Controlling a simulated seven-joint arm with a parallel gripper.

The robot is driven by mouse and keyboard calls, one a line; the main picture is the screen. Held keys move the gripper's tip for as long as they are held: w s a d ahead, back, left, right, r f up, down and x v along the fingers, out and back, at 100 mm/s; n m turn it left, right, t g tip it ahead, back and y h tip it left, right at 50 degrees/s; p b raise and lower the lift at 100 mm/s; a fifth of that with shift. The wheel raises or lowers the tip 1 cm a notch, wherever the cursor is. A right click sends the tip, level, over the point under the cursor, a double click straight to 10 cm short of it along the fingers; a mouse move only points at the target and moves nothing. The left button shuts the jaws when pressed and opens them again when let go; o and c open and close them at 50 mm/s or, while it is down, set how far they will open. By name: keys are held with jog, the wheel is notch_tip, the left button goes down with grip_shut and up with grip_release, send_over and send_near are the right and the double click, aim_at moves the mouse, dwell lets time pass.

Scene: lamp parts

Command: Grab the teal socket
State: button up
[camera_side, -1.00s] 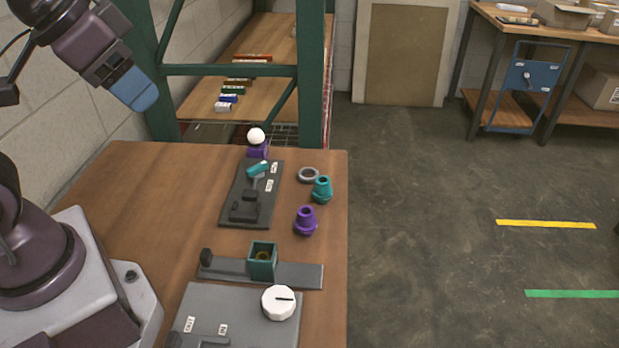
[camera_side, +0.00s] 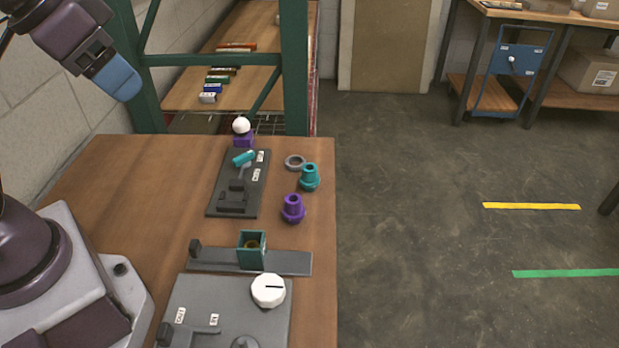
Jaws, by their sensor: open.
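The teal socket (camera_side: 310,177) stands on the wooden table near its right edge, a small stepped round part. A purple socket (camera_side: 293,209) of similar shape stands just in front of it. A grey ring (camera_side: 295,162) lies behind and to the left of the teal socket, close to it. My gripper (camera_side: 119,81), with blue fingers, is high at the upper left, far from the teal socket. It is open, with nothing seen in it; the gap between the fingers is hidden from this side.
A dark plate with a teal lever (camera_side: 244,158) lies left of the sockets. A purple block with a white ball (camera_side: 241,126) stands behind it. A teal square box (camera_side: 251,249) on a grey bar and a white knob (camera_side: 268,290) are nearer. The table's left part is clear.

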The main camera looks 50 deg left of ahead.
aim_at(307, 165)
jog(key=w+d+f+m+g+y, duration=0.1)
jog(key=w+f+m+g+y, duration=0.3)
jog(key=w, duration=0.7)
jog(key=w+f+m+g+y, duration=0.25)
jog(key=w+f+m, duration=0.4)
jog(key=w, duration=0.45)
jog(key=w+d+f+m+t+y, duration=0.1)
jog(key=d+f+m+t+y, duration=0.1)
jog(key=f, duration=0.5)
jog(key=w+d+f+m+t+y, duration=0.2)
jog(key=d+f+m+y, duration=0.3)
jog(key=f, duration=0.2)
jog(key=w+d+f+m+t+y, duration=0.2)
jog(key=d+f+m+y, duration=0.1)
jog(key=f, duration=0.4)
jog(key=shift+w+d+m+y, duration=0.15)
jog(key=shift+d+m+y, duration=0.05)
jog(key=shift+m+y, duration=0.15)
jog(key=shift+t, duration=0.35)
jog(key=x, duration=1.3)
jog(key=shift+s+f, duration=0.15)
jog(key=shift+s, duration=0.05)
jog(key=c, duration=1)
